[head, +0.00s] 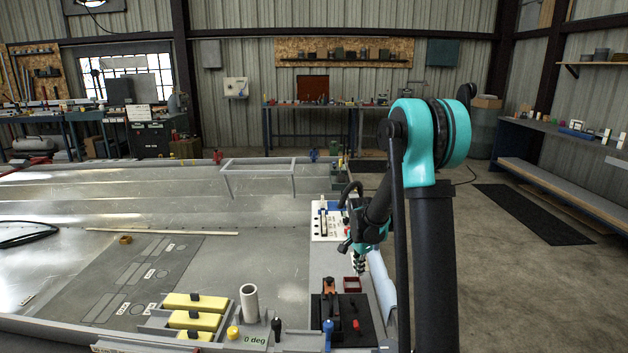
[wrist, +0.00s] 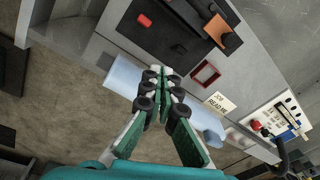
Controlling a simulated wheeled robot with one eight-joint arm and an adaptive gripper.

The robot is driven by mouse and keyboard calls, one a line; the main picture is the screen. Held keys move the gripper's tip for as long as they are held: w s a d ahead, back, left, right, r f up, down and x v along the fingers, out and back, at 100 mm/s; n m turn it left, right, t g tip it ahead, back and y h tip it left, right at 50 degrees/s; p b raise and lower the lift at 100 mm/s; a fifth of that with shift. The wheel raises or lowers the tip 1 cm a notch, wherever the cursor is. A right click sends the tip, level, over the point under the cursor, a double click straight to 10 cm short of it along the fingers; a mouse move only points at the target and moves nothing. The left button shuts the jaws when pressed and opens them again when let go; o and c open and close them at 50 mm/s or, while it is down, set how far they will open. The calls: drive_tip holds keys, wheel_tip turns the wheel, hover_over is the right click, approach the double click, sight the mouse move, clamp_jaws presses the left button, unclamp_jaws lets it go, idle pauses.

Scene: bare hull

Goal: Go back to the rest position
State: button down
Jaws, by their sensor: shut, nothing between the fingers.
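My gripper (head: 359,262) hangs from my teal and black arm at the right edge of the metal work surface in the head view. In the wrist view my gripper (wrist: 158,85) has its green and white fingers together with nothing between them. Below it in the wrist view is a pale blue cylinder (wrist: 123,75) along the side of the bench; the fingers overlap it in the picture, and I cannot tell the gap. The black tray (wrist: 165,30) and a small dark red box (wrist: 205,73) lie beyond the fingertips.
The black tool tray (head: 354,309), yellow blocks (head: 190,320), a grey upright tube (head: 249,302) and a white panel (head: 325,228) stand near the arm. A metal frame (head: 258,164) crosses the hull. Concrete floor (head: 510,290) is open on the right.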

drive_tip(key=s+d+r+n+t, duration=0.1)
drive_tip(key=s+n, duration=0.3)
drive_tip(key=s, duration=0.5)
drive_tip(key=s+d+r+n+t, duration=0.1)
drive_tip(key=s+n, duration=0.3)
drive_tip(key=s, duration=0.5)
drive_tip(key=s+d+r+n+t, duration=0.1)
drive_tip(key=s+n, duration=0.3)
drive_tip(key=s, duration=0.6)
drive_tip(key=shift+s+d+r+y, duration=0.15)
drive_tip(key=shift+r+y, duration=0.15)
drive_tip(key=shift+r, duration=0.35)
drive_tip(key=shift+s+f+n, duration=0.15)
drive_tip(key=shift+s+n, duration=0.25)
drive_tip(key=shift+s, duration=0.05)
idle(1.0)
